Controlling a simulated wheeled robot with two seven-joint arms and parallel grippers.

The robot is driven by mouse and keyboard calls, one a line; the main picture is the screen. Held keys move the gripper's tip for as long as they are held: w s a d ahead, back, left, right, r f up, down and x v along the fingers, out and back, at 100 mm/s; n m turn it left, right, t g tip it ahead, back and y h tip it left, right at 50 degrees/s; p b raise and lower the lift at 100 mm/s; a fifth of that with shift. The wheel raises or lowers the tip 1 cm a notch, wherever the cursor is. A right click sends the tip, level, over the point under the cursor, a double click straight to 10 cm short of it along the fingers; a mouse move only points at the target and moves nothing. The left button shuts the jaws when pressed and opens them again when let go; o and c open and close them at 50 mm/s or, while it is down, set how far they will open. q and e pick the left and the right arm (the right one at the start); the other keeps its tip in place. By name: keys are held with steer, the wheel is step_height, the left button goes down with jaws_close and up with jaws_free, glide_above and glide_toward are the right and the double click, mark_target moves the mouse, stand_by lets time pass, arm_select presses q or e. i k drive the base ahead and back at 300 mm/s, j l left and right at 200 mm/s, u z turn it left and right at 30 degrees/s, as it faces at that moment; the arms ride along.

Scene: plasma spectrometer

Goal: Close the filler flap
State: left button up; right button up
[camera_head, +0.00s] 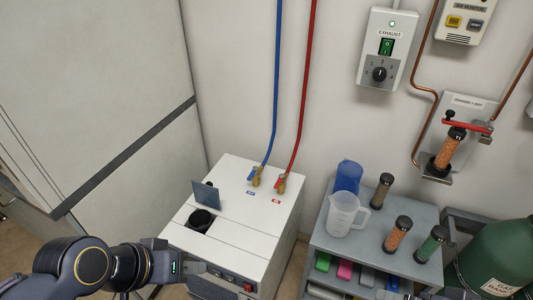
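The filler flap (206,194) is a small dark blue-grey plate. It stands raised on top of the white cabinet (240,215), behind a round dark filler opening (200,221), which is uncovered. My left gripper (200,268) is at the cabinet's front left edge, lower in the picture than the opening and apart from the flap. Its fingers are small and seen at a slant, so I cannot tell whether they are open or shut.
Blue and red hoses (305,90) drop to brass valves on the cabinet's back. A grey cart (335,248) at right carries a blue jug (348,177), a clear jug (342,213) and several capped cylinders. A green gas tank (500,255) stands at far right. Space above the flap looks clear.

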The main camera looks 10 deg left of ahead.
mark_target(207, 194)
steer(key=j+z, duration=0.3)
steer(key=k+j+z, duration=0.15)
steer(key=j+z, duration=0.2)
steer(key=k+j+z, duration=0.1)
steer(key=j+z, duration=0.2)
